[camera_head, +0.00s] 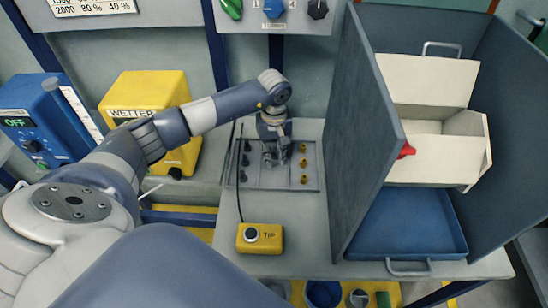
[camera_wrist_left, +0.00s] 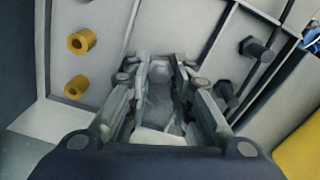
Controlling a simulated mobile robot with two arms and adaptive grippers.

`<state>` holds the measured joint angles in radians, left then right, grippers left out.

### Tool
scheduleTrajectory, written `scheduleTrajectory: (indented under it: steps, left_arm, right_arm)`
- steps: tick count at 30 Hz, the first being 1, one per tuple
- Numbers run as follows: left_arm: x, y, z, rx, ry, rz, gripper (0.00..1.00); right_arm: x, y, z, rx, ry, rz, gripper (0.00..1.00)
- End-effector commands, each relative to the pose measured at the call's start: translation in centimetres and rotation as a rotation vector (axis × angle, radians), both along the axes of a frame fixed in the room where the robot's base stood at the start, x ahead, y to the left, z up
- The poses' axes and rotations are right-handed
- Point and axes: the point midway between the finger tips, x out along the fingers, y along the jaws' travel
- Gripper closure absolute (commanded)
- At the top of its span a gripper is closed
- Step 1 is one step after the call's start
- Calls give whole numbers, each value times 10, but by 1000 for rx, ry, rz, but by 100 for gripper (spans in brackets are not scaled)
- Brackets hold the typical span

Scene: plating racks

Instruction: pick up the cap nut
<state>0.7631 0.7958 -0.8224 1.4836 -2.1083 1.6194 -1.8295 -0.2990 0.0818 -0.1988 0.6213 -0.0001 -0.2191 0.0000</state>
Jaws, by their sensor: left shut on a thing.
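My left gripper (camera_head: 273,158) reaches down over the middle of a shallow grey sorting tray (camera_head: 285,182) on the bench. It is shut on a small grey piece, which fits the cap nut. In the left wrist view, the fingers (camera_wrist_left: 163,68) close around this piece, and they hide most of it. I cannot tell whether it is clear of the tray floor. Brass pieces (camera_head: 303,163) stand in the tray's right part, two of them showing in the wrist view (camera_wrist_left: 81,41). Dark bolts (camera_head: 244,160) lie in its left part. My right gripper is not in view.
A tall grey partition (camera_head: 368,130) stands right of the tray, beside a blue tray (camera_head: 405,225) and cream boxes (camera_head: 425,85). A yellow TIP button box (camera_head: 260,239) with a cable sits in front. A yellow WETTER unit (camera_head: 145,93) stands left.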

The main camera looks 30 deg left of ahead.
Motion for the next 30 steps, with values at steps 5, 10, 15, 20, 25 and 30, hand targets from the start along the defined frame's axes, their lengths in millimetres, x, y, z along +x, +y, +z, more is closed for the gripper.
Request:
scheduleTrajectory:
  steps: [5,10,15,20,25,30]
  left_arm:
    - [2,1,26,2,-8,-1,100]
    - [-23,-21,26,1,-2,-5,100]
    - [-50,-48,30,0,-3,-6,100]
    - [-77,-73,33,-1,-2,-5,100]
    - [-98,-93,37,0,-3,-4,100]
    - [-112,-106,39,0,-1,-2,100]
  right_arm:
    - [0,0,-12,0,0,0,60]
    - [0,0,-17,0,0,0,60]
    - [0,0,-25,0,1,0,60]
    - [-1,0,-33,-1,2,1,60]
    - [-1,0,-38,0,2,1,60]
    - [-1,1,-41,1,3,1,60]
